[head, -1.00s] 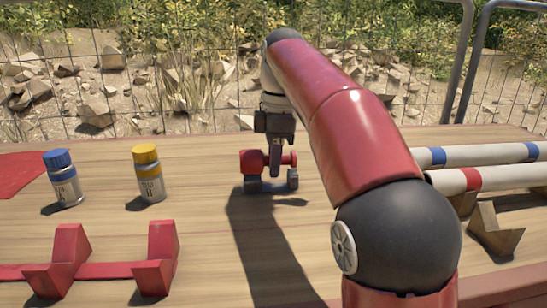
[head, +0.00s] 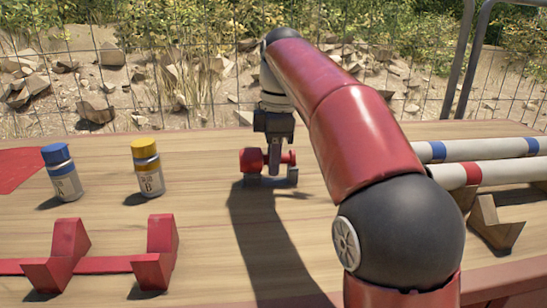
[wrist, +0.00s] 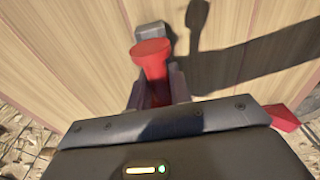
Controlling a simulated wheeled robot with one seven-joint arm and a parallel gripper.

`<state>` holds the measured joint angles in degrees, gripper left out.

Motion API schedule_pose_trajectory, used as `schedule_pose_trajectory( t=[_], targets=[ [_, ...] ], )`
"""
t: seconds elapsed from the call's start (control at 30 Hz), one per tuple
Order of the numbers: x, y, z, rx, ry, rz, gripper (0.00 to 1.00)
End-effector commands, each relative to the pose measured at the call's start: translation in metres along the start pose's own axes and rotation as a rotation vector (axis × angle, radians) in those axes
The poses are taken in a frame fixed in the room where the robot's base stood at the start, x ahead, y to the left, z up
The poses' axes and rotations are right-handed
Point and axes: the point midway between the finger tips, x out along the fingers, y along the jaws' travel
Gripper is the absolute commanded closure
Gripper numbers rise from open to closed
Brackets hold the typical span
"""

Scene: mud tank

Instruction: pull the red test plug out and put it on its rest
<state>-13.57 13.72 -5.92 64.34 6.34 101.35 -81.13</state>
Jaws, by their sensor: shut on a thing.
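The red test plug (head: 251,160) lies level in my gripper (head: 276,170), its wide end to the left in the head view. My gripper points down and is shut on the plug's middle. Short grey posts (head: 292,176) stand on the table under the plug's ends; I cannot tell whether the plug touches them. In the wrist view, the red plug (wrist: 151,60) shows between the fingers, with a grey block (wrist: 150,32) just beyond its wide end. The fingertips are partly hidden.
A blue-capped bottle (head: 62,175) and a yellow-capped bottle (head: 148,172) stand to the left. A red double cradle (head: 105,266) is at front left, empty. Banded white pipes (head: 500,172) lie at right on wooden V-blocks (head: 495,222). A wire fence runs behind the table.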

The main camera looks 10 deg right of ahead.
Motion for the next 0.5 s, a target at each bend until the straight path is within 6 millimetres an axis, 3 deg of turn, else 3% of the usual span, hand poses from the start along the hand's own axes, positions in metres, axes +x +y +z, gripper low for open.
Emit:
schedule_pose_trajectory(
  t=[0.03, 0.23, 0.5],
  targets=[
    [-0.0003, 0.0, 0.0, 0.0, 0.0, 0.001, 0.78],
    [-0.0002, 0.0001, 0.0001, 0.0, 0.0, 0.0, 0.54],
    [-0.0017, 0.0003, 0.0001, 0.0, 0.0, 0.0, 0.54]
  ],
)
